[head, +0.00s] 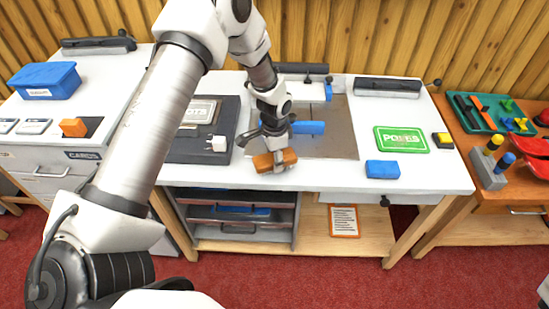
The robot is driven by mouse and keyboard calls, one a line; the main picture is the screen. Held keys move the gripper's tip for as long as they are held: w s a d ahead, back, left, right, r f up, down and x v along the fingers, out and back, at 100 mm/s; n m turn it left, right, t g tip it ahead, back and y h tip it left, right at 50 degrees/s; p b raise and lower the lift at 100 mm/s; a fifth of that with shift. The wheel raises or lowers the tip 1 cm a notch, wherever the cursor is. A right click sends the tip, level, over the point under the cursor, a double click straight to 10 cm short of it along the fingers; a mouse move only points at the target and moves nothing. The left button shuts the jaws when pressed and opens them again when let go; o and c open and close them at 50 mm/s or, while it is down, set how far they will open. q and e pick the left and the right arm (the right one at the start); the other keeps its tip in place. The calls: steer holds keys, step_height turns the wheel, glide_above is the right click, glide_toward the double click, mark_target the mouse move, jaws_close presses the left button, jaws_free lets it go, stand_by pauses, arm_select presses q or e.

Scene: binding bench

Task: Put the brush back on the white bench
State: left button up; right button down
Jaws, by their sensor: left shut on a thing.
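The white bench (330,175) stands in the middle. The brush appears to be the orange-brown block (262,163) with a pale grey part, at the bench's front edge. My left gripper (275,150) comes down over it from above and is shut on it. The fingertips are small and partly hidden by the gripper's own body. Whether the brush touches the bench top or is just above it, I cannot tell. My right gripper does not show.
A blue block (382,169) and a green sign (402,139) lie to the right on the bench. A brown board (335,145) with a blue-handled press is behind the gripper; a dark mat (181,150) lies left. The right bench (500,203) holds tools.

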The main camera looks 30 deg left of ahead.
arm_select(q)
steer(key=shift+f, duration=0.65)
steer(key=shift+a+f, duration=0.1)
steer(key=shift+f, duration=0.25)
steer(key=o, duration=1.1)
steer(key=shift+r, duration=0.35)
step_height(320, 180, up, 12)
steer(key=shift+f+b, duration=0.15)
steer(key=shift+b, duration=0.9)
